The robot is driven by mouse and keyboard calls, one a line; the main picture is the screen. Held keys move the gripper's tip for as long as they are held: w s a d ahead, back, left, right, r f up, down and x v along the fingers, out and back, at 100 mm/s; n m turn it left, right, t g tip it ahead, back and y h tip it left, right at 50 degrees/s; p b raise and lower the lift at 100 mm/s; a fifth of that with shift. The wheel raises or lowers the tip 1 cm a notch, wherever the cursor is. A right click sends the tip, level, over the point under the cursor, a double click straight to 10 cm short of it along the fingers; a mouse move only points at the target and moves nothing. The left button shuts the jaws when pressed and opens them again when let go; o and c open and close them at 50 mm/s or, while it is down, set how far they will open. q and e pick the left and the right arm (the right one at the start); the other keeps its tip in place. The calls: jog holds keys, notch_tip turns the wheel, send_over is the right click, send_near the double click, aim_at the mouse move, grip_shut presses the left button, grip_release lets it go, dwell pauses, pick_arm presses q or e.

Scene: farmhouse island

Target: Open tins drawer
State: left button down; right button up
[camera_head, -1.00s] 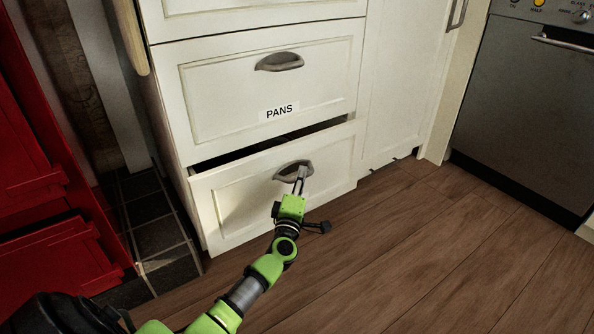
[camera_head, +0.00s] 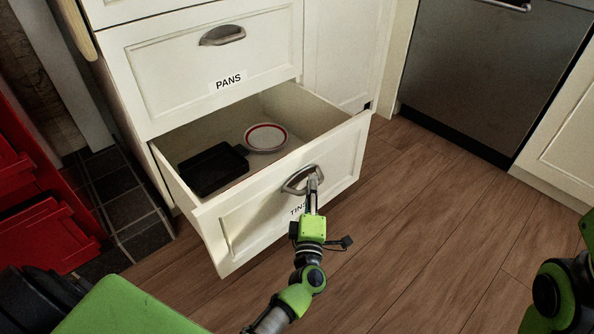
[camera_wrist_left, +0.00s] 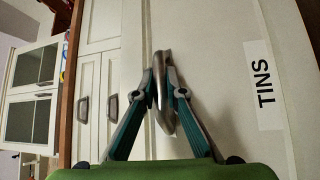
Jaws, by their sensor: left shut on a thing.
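The white tins drawer (camera_head: 235,230) is the bottom drawer of the cabinet and stands well out, its inside showing. Its metal cup handle (camera_head: 300,180) is at the upper middle of the front. My left gripper (camera_head: 313,184) is shut on this handle. In the left wrist view both fingers (camera_wrist_left: 160,85) close around the handle (camera_wrist_left: 164,95), beside the TINS label (camera_wrist_left: 263,85). In the head view the gripper partly hides that label. A dark rectangular pan (camera_head: 212,169) and a white dish with a red ring (camera_head: 265,137) lie inside the drawer. My right gripper is not in view.
The shut PANS drawer (camera_head: 205,65) is directly above. A red cabinet (camera_head: 40,200) stands at the left, and a dishwasher (camera_head: 490,75) at the right. The wooden floor (camera_head: 420,210) before and right of the drawer is clear.

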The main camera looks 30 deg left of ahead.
pick_arm(q)
jog(key=shift+s+d, duration=0.35)
jog(key=shift+d, duration=0.45)
jog(key=shift+s+d, duration=0.3)
jog(key=shift+d, duration=0.45)
jog(key=c, duration=2)
grip_release()
jog(key=shift+c, duration=0.2)
